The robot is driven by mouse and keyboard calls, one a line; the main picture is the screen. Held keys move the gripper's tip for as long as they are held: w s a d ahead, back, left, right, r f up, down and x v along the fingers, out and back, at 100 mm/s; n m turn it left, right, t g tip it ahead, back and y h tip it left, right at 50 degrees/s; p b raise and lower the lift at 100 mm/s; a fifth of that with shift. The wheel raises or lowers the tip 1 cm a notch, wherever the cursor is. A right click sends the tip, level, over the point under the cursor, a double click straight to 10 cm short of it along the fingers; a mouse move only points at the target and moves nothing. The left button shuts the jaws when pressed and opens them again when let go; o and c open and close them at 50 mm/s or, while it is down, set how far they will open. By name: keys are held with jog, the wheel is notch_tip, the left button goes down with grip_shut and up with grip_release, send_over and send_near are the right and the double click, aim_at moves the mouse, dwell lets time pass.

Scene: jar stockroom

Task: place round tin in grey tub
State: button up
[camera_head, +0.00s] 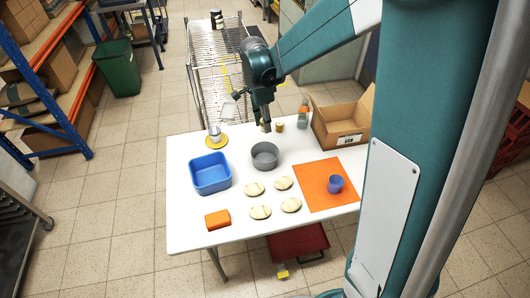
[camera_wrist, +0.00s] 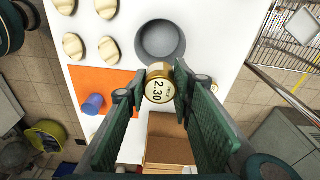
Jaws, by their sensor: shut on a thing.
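The round tin (camera_wrist: 159,86) has a gold rim and a pale label reading 2.30. In the wrist view it sits between my fingertips, and my gripper (camera_wrist: 158,88) is shut on it. In the head view my gripper (camera_head: 264,124) points down behind the grey tub, and its fingers mostly hide the tin. The grey tub (camera_head: 265,155) is round, open and looks empty. It also shows in the wrist view (camera_wrist: 161,41), just beyond the tin. The tin is outside the tub; its height above the table is hard to tell.
A blue tub (camera_head: 210,173) is left. Several pale discs (camera_head: 260,212), an orange mat (camera_head: 318,170) with a blue cup (camera_head: 335,184), and an orange block (camera_head: 217,219) lie in front.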

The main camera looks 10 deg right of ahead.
send_over(266, 161)
notch_tip(266, 161, down, 10)
jog(key=shift+a, duration=0.25)
jog(key=shift+s, duration=0.1)
jog(key=shift+f+b, duration=0.55)
jog(key=shift+f, duration=2.45)
jog(key=shift+f, duration=0.15)
jog(key=shift+f+b, duration=0.35)
jog(key=shift+f, duration=1.4)
jog(key=shift+f, duration=0.2)
jog(key=o, duration=0.6)
jog(key=shift+r, duration=0.1)
jog(key=shift+r, duration=0.2)
